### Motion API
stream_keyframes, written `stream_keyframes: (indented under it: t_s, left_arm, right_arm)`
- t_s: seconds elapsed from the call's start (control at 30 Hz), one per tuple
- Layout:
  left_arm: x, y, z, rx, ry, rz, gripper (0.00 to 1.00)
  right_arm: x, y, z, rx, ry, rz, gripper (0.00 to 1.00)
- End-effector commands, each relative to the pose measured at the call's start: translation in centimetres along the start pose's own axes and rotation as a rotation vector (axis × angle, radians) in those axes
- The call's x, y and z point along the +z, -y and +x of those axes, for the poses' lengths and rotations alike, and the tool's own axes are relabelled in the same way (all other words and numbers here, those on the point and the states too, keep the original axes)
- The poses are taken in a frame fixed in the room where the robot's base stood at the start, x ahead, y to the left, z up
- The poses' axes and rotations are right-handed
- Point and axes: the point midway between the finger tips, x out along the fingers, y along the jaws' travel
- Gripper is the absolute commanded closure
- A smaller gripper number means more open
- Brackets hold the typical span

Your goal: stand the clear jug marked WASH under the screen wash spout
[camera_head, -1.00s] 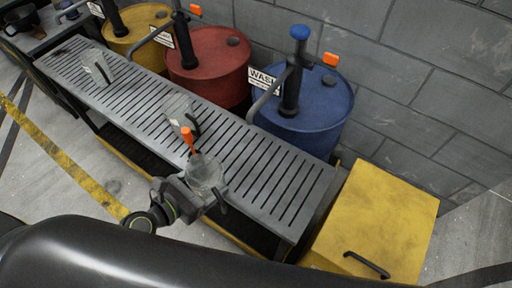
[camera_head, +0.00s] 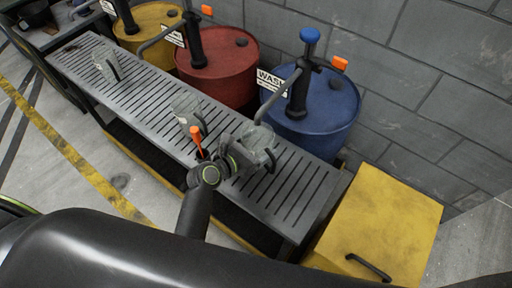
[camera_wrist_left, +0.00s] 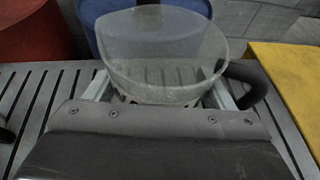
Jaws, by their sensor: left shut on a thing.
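A clear jug (camera_head: 262,141) is held by my left gripper (camera_head: 245,152) above the right part of the slatted bench. It also shows in the left wrist view (camera_wrist_left: 160,50), upright, with its dark handle to the right. No marking on it can be read. The gripper is shut on the jug. The blue drum (camera_head: 325,115) carries a black pump with a blue knob and a sign reading WASH, partly hidden. Its grey spout (camera_head: 277,94) curves down to just behind the jug. Whether the jug touches the slats I cannot tell. My right gripper is out of view.
Two other clear jugs stand on the slatted bench (camera_head: 300,200), one in the middle (camera_head: 187,110) and one at the left (camera_head: 107,64). Red (camera_head: 220,70) and yellow (camera_head: 140,35) drums stand behind. An orange-tipped piece (camera_head: 196,138) is near my gripper. A yellow box (camera_head: 385,220) stands at right.

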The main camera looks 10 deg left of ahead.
Motion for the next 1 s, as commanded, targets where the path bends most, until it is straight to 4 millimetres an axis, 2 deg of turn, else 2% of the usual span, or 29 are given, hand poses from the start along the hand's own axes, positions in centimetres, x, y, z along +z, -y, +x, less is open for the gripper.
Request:
stream_keyframes:
  t_s: [0.07, 0.43, 0.47, 0.6, 0.9, 1.0]
  left_arm:
    - [-1.04, 0.01, 0.37, -0.001, -0.001, -0.001, 0.48]
    - [-1.33, -0.03, 0.45, 0.001, 0.001, 0.001, 0.48]
    - [-1.27, -0.03, 0.42, 0.001, 0.0, 0.002, 0.2]
    - [-1.26, -0.03, 0.41, 0.0, 0.0, 0.001, 0.02]
    - [-1.09, -0.02, 0.35, 0.0, 0.001, 0.001, 0.02]
    - [-1.04, -0.03, -0.27, 0.0, -0.001, 0.0, 0.02]
  right_arm:
    - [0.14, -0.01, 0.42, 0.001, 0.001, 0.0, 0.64]
    - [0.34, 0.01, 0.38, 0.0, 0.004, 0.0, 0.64]
    - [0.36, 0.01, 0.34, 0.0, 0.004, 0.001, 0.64]
    - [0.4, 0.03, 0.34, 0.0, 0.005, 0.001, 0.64]
    - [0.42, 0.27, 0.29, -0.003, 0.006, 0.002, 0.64]
    - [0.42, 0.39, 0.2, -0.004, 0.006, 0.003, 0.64]
